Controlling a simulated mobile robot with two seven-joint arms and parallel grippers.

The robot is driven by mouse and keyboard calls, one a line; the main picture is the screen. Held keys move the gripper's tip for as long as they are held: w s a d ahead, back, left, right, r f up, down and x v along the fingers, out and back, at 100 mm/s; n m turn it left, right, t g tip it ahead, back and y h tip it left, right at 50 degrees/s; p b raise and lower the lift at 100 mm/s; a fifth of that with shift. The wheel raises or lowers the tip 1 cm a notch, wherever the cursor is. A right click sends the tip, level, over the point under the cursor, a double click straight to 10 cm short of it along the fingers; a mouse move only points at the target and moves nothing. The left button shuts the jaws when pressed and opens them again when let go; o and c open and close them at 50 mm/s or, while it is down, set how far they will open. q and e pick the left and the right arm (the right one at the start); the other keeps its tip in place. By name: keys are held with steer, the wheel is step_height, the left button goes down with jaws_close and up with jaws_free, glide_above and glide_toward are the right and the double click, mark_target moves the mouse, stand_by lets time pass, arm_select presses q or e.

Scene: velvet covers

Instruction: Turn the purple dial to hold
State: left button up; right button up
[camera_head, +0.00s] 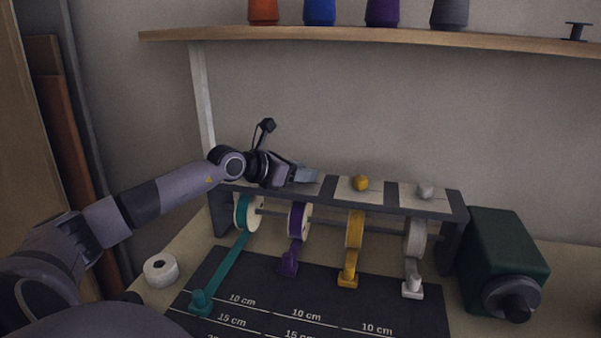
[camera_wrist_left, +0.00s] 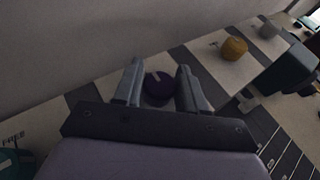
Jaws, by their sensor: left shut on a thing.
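The purple dial (camera_wrist_left: 158,87) sits on its pale plate between the two fingers of my left gripper (camera_wrist_left: 160,86) in the left wrist view. A short light mark shows on its top; its exact setting cannot be read. My left gripper is shut on it, a finger at each side. In the head view the left gripper (camera_head: 308,176) is over the rack's top, at the second spool's place, and hides the dial. The purple ribbon spool (camera_head: 298,219) hangs below, its ribbon running to a purple clip (camera_head: 288,265). My right gripper is not in view.
The rack (camera_head: 392,206) also bears a yellow dial (camera_head: 361,183) and a white dial (camera_head: 425,191); a teal dial (camera_wrist_left: 14,163) shows in the wrist view. A dark green machine (camera_head: 504,250) stands right. A shelf (camera_head: 370,37) with thread cones runs above. A white roll (camera_head: 160,270) lies left.

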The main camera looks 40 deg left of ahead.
arm_select(q)
steer(key=shift+f+m+h+b, duration=0.15)
steer(key=shift+m+h+b, duration=0.8)
steer(key=shift+b, duration=0.45)
steer(key=shift+m+g+h+b, duration=0.5)
steer(key=shift+m+h+b, duration=0.25)
steer(key=shift+h, duration=0.2)
steer(key=shift+r+m+g+h, duration=0.25)
steer(key=shift+m+g+h, duration=0.45)
steer(key=shift+m+h, duration=0.35)
steer(key=shift+m+g+h, duration=0.7)
steer(key=shift+m+h, duration=0.05)
steer(key=shift+m, duration=0.1)
steer(key=shift+m+g+h, duration=0.5)
steer(key=shift+m, duration=0.1)
steer(key=shift+m+g+h+b, duration=0.4)
steer(key=shift+m+g+b, duration=0.1)
steer(key=shift+m+g, duration=0.2)
steer(key=shift+f+m+g, duration=0.1)
steer(key=shift+m+g, duration=0.2)
steer(key=shift+g, duration=0.1)
steer(key=o, duration=1)
steer(key=shift+s, duration=0.1)
steer(key=shift+c, duration=0.2)
